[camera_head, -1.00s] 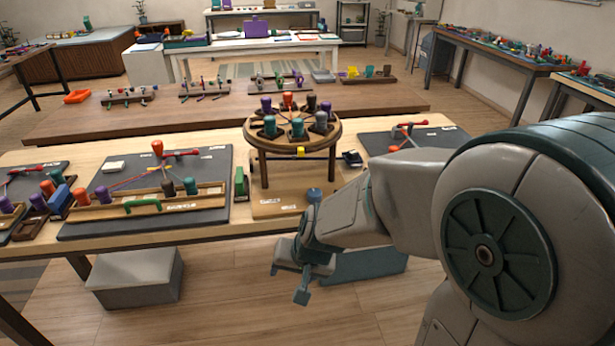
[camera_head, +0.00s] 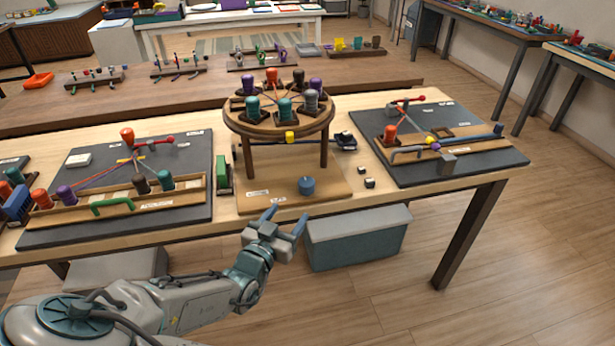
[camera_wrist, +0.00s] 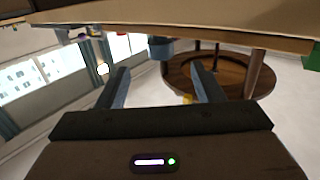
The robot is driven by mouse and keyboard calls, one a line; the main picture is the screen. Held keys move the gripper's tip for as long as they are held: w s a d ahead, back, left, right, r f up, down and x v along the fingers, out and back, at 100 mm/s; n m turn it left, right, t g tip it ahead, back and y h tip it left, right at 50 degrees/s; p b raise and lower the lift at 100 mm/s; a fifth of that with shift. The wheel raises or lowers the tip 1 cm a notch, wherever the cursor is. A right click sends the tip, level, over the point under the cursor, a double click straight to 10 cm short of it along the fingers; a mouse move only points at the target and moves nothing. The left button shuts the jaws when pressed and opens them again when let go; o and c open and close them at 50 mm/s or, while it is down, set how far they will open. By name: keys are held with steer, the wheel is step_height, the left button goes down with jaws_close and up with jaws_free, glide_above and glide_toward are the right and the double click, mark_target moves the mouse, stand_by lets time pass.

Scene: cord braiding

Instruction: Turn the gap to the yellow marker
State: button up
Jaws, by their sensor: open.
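The round wooden braiding stand (camera_head: 240,121) stands on a wooden base on the table. Its disc carries several upright bobbins in orange, purple, teal, grey and dark brown, with cords running to the centre. A yellow marker (camera_head: 290,137) shows under the front rim; a small yellow spot also shows in the wrist view (camera_wrist: 187,98). I cannot tell clearly where the gap between bobbins lies. My gripper (camera_head: 286,217) is open and empty, in front of the table edge, below the disc and apart from the stand. The wrist view shows nothing between its fingers (camera_wrist: 160,70).
A blue knob (camera_head: 306,186) stands on the base, close to my gripper. Dark boards with cords lie left (camera_head: 120,215) and right (camera_head: 480,172). A green block (camera_head: 223,172) stands left of the stand. A grey bin (camera_head: 358,240) is under the table edge.

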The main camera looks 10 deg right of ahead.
mark_target(310, 180)
steer(key=x, duration=0.9)
steer(key=r+b+x, duration=0.1)
steer(key=x, duration=0.3)
steer(key=shift+w+d+r, duration=0.1)
steer(key=shift+w+d, duration=0.15)
steer(key=c, duration=1)
